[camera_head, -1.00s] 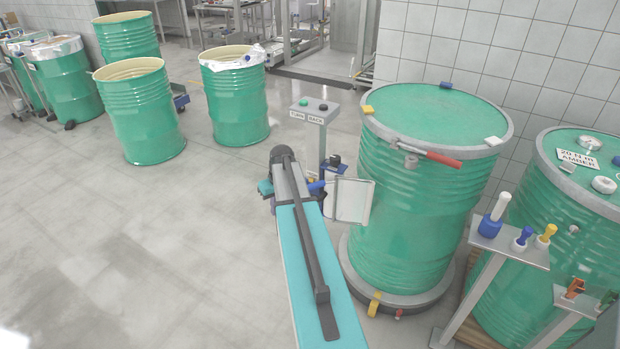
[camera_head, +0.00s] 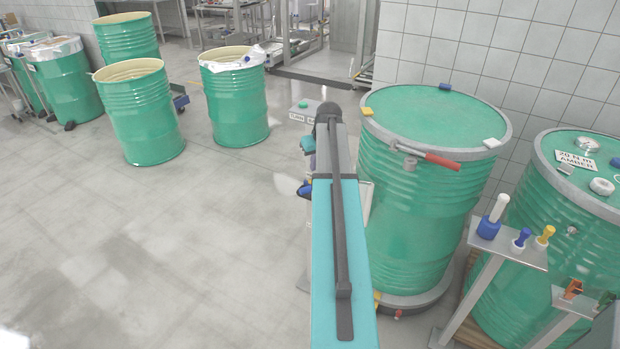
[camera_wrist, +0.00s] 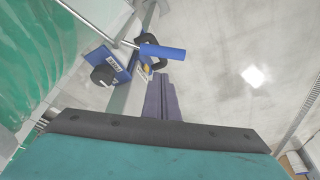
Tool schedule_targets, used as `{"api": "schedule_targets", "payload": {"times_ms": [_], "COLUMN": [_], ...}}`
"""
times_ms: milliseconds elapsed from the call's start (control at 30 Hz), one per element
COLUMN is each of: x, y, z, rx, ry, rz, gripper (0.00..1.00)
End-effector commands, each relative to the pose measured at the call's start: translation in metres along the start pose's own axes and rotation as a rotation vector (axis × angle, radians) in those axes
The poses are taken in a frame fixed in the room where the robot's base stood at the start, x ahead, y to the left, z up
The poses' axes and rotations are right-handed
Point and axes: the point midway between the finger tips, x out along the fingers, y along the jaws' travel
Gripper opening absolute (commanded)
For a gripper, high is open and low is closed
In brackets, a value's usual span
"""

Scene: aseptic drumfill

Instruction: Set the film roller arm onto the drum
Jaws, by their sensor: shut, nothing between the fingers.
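The green drum (camera_head: 415,220) stands upright on a grey round base, with a grey clamp ring and red lever at its lid. Its ribbed wall fills the upper left of the wrist view (camera_wrist: 35,50). There, a thin metal rod (camera_wrist: 98,27) ends in a blue handle (camera_wrist: 162,52), apparently the film roller arm, beside a post. My gripper (camera_wrist: 160,82) is shut and empty, its dark fingers pointing toward the handle, with the gap unclear. In the head view my arm hides the gripper and most of the pale film panel (camera_head: 366,200).
A post with a button box (camera_head: 303,112) stands behind my arm. A tool stand (camera_head: 520,250) and a second closed drum (camera_head: 575,220) are at right. Open drums (camera_head: 145,110) stand at back left. The floor at left is clear.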

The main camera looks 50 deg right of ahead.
Motion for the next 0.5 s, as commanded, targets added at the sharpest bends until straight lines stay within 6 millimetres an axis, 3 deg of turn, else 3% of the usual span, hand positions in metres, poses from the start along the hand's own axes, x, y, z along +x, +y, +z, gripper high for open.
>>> {"api": "schedule_targets", "payload": {"times_ms": [267,500], "x": [0.011,0.033], "y": [0.000,0.000], "z": [0.000,0.000], "rx": [0.000,0.000], "ry": [-0.002,-0.003], "rz": [-0.001,-0.001], "gripper": [0.00,0.00]}}
